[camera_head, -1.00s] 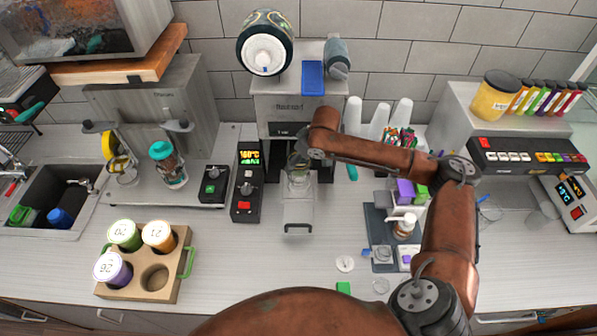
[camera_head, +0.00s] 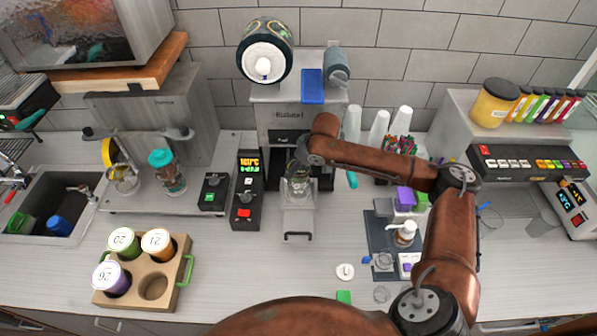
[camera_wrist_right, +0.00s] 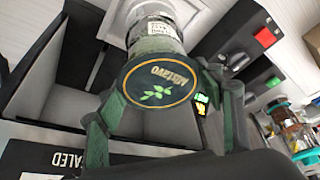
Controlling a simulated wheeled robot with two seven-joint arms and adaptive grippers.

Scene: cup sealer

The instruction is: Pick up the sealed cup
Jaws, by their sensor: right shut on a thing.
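The sealed cup (camera_wrist_right: 155,45) is a clear cup with dark print, and its top shows a dark oval seal marked with green leaves (camera_wrist_right: 158,88). In the wrist view my right gripper (camera_wrist_right: 170,115) has a green finger on each side of the cup and is shut on it. In the head view my right gripper (camera_head: 298,182) is at the front of the sealing machine (camera_head: 285,113), above its pulled-out metal tray (camera_head: 298,218). The cup is mostly hidden by the gripper and arm there. My left gripper is not in view.
A control box (camera_head: 246,195) stands just left of the tray. A cup carrier (camera_head: 125,298) with three lidded cups and one empty hole is at front left. A dark mat (camera_head: 378,235) with small items lies to the right. The counter between carrier and tray is clear.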

